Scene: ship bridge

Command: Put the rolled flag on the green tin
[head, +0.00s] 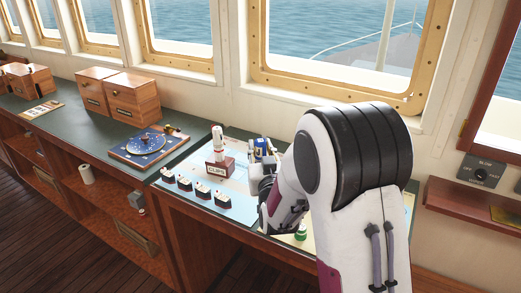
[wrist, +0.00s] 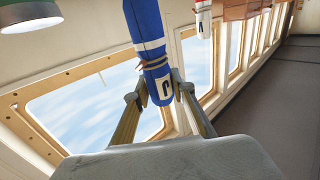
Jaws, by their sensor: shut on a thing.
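The rolled flag (wrist: 147,30) is blue with white bands and a white patch with a dark mark near one end. My gripper (wrist: 163,92) is shut on it near that end; the wrist view appears upside down. In the head view, the flag (head: 262,147) is upright in my gripper (head: 262,160) above the counter, partly hidden by the fingers. The green tin (head: 301,231) is at the right, largely hidden behind my arm. It also seems to show in the wrist view (wrist: 30,18) at the upper left, with a pale end, apart from the flag.
A blue instrument (head: 148,146) and wooden boxes (head: 132,102) stand farther left. Windows (head: 345,50) lie behind.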

